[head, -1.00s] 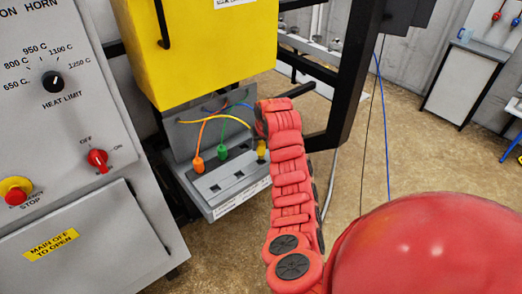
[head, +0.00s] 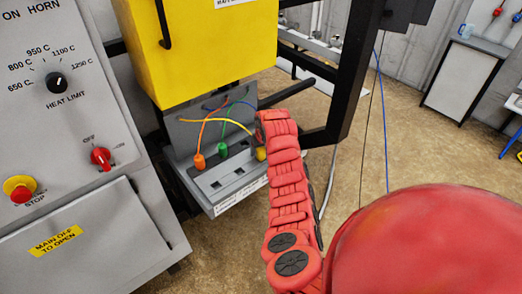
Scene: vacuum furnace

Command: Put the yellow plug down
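The yellow plug (head: 261,154) is upright at the right end of the grey socket panel (head: 228,205), under the yellow box, partly hidden by my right arm. A yellow cable (head: 215,121) runs towards it from the left. I cannot tell whether the plug is seated or just above the panel. My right gripper (head: 260,138) is at the yellow plug; its fingers are mostly hidden behind the red arm, so their opening does not show. My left gripper is out of view.
An orange plug (head: 199,161) and a green plug (head: 222,150) stand on the same panel, left of the yellow plug. Dark square sockets are in front of them. A grey control cabinet (head: 80,140) is on the left. A black frame post (head: 351,75) rises behind my arm.

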